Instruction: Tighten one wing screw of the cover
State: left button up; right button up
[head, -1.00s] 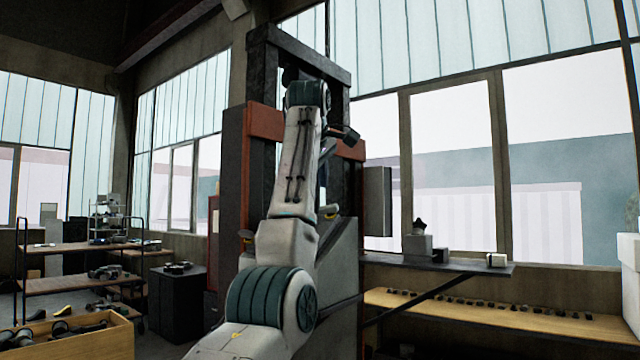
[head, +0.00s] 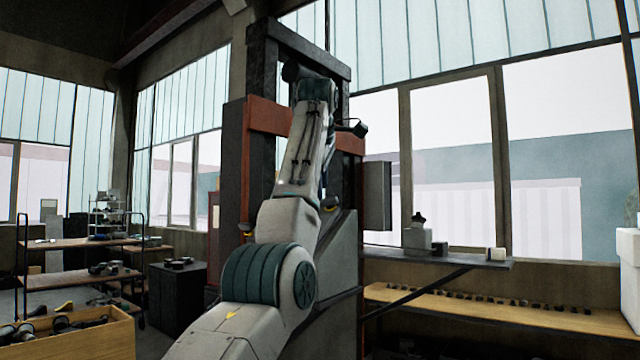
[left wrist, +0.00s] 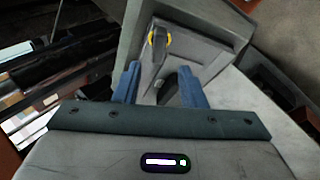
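In the left wrist view, a wing screw (left wrist: 158,42) with a yellow ring and dark grey wing sits on a grey cover (left wrist: 206,58). The blue fingers of my left gripper (left wrist: 160,86) are apart, with the screw beyond and between them and no clear contact. A dark round part (left wrist: 168,88) lies between the fingers, partly hidden. In the head view, my arm hides most of the gripper and part of the grey machine housing (head: 340,255). My right gripper is out of view.
A dark frame with a red crossbar (head: 268,116) stands behind my arm. A wall shelf (head: 455,262) with small items is at right, above a wooden bench (head: 500,312). A wooden crate (head: 105,342) and a shelf cart (head: 80,283) stand at left.

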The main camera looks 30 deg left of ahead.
aim_at(327, 199)
pick_arm(q)
jog(key=shift+w+f, duration=0.2)
jog(key=shift+f, duration=0.05)
jog(key=shift+w+d+f, duration=0.1)
jog(key=shift+w+f, duration=0.45)
jog(key=shift+f, duration=0.2)
jog(key=shift+w+f, duration=0.55)
jog(key=shift+f, duration=0.15)
grip_shut()
jog(key=shift+f, duration=0.1)
jog(key=shift+f+m+t+b, duration=0.25)
jog(key=shift+m+t+b, duration=0.05)
jog(key=shift+m+b, duration=0.75)
jog(key=shift+m+t+b, duration=0.3)
jog(key=shift+m+b, duration=0.1)
jog(key=shift+m, duration=0.15)
jog(key=shift+w+r+m, duration=0.1)
jog(key=shift+r+m, duration=0.1)
jog(key=shift+m, duration=0.5)
